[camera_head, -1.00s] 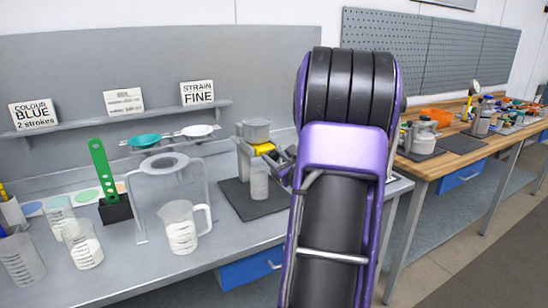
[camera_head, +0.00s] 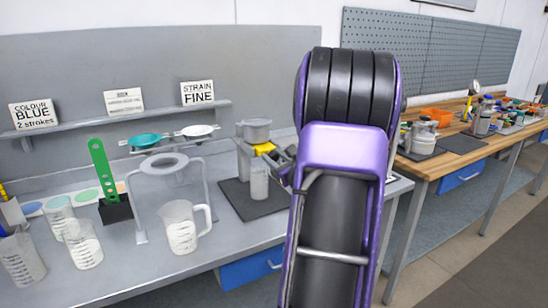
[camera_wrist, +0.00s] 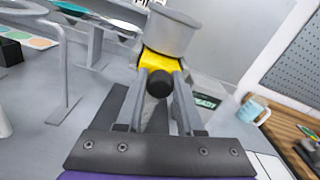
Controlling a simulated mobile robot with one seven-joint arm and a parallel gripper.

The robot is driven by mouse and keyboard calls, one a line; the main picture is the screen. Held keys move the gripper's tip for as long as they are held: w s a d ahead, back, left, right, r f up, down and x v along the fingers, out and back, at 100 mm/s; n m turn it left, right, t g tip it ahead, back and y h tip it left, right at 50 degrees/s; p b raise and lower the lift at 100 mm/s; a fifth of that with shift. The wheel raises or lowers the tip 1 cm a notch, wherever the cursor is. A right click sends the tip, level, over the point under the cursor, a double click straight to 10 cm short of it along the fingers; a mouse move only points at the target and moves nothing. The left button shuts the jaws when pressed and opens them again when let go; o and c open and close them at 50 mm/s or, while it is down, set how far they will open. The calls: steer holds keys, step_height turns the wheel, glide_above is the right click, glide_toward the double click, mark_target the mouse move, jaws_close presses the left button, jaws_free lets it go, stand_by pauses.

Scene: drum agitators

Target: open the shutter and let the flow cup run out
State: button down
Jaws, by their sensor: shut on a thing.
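The grey flow cup (camera_head: 257,130) sits on its stand over a dark mat, left of my arm in the head view. It fills the top middle of the wrist view (camera_wrist: 172,32). The yellow shutter (camera_head: 263,148) is just under the cup, and also shows in the wrist view (camera_wrist: 160,60). My gripper (camera_wrist: 162,74) reaches in from the right, with its fingers on both sides of the shutter's handle, which ends in a black knob (camera_wrist: 160,84). A pale container (camera_head: 259,182) stands below the cup. I cannot see liquid flowing or the cup's inside.
Left of the stand are a clear frame with a ring (camera_head: 164,163), a jug (camera_head: 182,228), several beakers and a green stick in a black block (camera_head: 115,208). A blue mug (camera_wrist: 252,110) and wooden bench (camera_head: 452,152) are to the right.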

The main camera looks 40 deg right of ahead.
steer(key=b+v, duration=0.1)
steer(key=v, duration=0.3)
steer(key=shift+s, duration=0.15)
steer(key=shift+f, duration=0.1)
steer(key=c, duration=0.5)
jaws_free()
steer(key=shift+s, duration=0.1)
steer(key=shift+c, duration=0.2)
steer(key=v, duration=1.7)
steer(key=shift+s+a, duration=0.15)
steer(key=shift+s, duration=0.05)
